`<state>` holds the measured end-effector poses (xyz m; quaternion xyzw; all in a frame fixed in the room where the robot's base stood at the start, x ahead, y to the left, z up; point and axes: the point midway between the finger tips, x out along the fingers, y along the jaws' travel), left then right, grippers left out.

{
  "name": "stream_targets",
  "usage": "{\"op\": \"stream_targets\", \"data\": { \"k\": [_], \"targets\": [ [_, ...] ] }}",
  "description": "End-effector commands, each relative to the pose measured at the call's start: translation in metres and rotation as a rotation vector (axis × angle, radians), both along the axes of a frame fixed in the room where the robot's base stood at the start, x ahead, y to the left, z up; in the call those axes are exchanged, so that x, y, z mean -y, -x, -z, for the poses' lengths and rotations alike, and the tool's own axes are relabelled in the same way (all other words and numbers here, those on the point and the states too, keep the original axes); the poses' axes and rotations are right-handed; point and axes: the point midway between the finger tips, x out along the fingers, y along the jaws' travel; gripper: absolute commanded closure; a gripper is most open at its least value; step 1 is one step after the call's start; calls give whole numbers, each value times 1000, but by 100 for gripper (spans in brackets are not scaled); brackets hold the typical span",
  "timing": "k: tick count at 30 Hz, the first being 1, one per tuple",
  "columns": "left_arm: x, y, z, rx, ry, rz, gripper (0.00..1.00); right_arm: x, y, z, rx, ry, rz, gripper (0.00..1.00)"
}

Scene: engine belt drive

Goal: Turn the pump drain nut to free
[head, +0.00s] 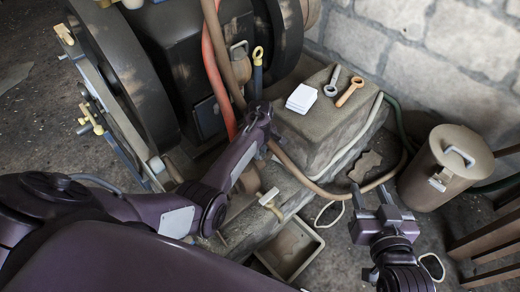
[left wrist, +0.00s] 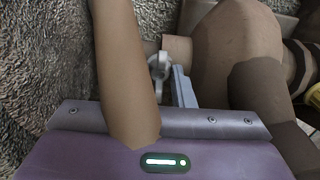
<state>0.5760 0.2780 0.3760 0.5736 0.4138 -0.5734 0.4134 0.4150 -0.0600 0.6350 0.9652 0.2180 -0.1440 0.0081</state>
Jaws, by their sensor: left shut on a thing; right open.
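My left gripper (head: 262,110) reaches in beside the engine, next to the red and brown hoses. In the left wrist view it is shut on a small grey metal piece (left wrist: 158,68), which looks like the pump drain nut. One pale finger (left wrist: 183,88) shows beside it; the other is hidden behind a brown hose (left wrist: 125,70). The grey piece sits in front of a short brown stub (left wrist: 176,48), beside a large rounded brown body (left wrist: 238,65), perhaps the pump. My right gripper (head: 372,196) is open and empty, above the floor at the right.
A stone block (head: 320,135) carries white cards (head: 302,98), a grey wrench (head: 332,80) and an orange-handled tool (head: 350,92). A lidded brown bucket (head: 425,178) stands at the right. A shallow tray (head: 312,244) lies on the floor. A dark flywheel (head: 118,70) is at the left.

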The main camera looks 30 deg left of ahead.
Motion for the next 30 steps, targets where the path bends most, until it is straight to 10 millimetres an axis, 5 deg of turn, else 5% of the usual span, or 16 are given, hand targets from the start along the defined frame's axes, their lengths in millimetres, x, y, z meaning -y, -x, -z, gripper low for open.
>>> {"op": "stream_targets", "data": {
  "k": [6,7,9,20,30],
  "targets": [
    [0,0,0,0,0,-3,100,0,0,0,1,0,0,58],
    [0,0,0,0,0,-3,76,0,0,0,2,-1,0,58],
    [0,0,0,0,0,-3,70,0,0,0,2,-1,0,58],
    [0,0,-2,0,0,-1,70,0,0,0,-6,3,-1,58],
    [0,0,-22,0,0,-1,70,7,37,63,-303,122,-21,58]
  ]
}}
